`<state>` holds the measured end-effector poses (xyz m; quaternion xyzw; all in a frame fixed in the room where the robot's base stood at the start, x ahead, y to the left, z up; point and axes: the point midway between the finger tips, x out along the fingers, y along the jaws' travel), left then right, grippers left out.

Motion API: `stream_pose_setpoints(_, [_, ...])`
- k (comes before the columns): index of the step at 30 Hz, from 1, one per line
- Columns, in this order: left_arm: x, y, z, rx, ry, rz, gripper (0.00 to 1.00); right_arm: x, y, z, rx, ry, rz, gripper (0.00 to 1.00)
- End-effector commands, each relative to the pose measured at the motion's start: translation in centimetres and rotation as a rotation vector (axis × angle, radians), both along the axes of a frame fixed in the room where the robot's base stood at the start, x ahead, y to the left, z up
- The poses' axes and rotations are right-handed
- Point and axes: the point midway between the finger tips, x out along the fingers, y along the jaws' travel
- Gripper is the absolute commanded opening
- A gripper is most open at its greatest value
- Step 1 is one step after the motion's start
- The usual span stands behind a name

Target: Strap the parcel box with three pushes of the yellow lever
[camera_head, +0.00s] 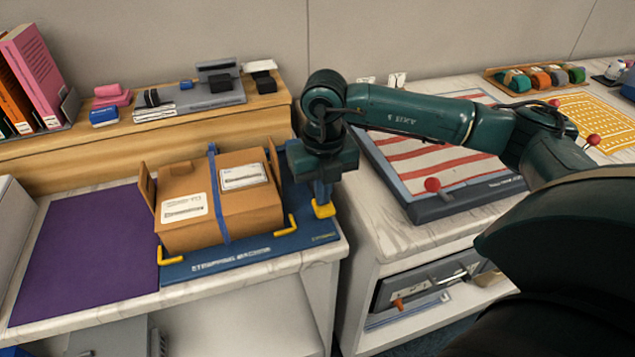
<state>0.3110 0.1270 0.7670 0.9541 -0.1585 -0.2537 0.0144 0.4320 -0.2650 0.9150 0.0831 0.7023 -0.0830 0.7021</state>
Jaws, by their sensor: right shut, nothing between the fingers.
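The cardboard parcel box (190,228) sits on the blue strapping machine base (215,270), between yellow corner guides. Two white labels are on its top. One blue strap (219,195) runs over the top and down the front of the box. The yellow lever (323,209) is at the right end of the machine, low beside the box. My right gripper (322,190) points down just above the yellow lever. Its fingers are shut with nothing between them. I cannot tell whether they touch the lever. My left gripper is not in view.
A purple mat (85,250) lies left of the machine. A wooden shelf (200,125) behind holds books, erasers and a stapler-like tool. To the right, across a gap, another counter holds a red-striped board (430,150) with red-knobbed levers.

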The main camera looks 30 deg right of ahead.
Motion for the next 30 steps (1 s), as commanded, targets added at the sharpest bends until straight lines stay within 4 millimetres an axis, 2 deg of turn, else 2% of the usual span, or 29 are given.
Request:
stream_pose_setpoints(8, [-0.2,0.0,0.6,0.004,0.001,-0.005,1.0,0.1,0.0,0.7,0.0,-0.002,-0.001,0.0])
stream_pose_setpoints(30, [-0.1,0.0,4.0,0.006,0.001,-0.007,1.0,0.0,0.0,6.0,0.001,-0.001,0.0,0.0])
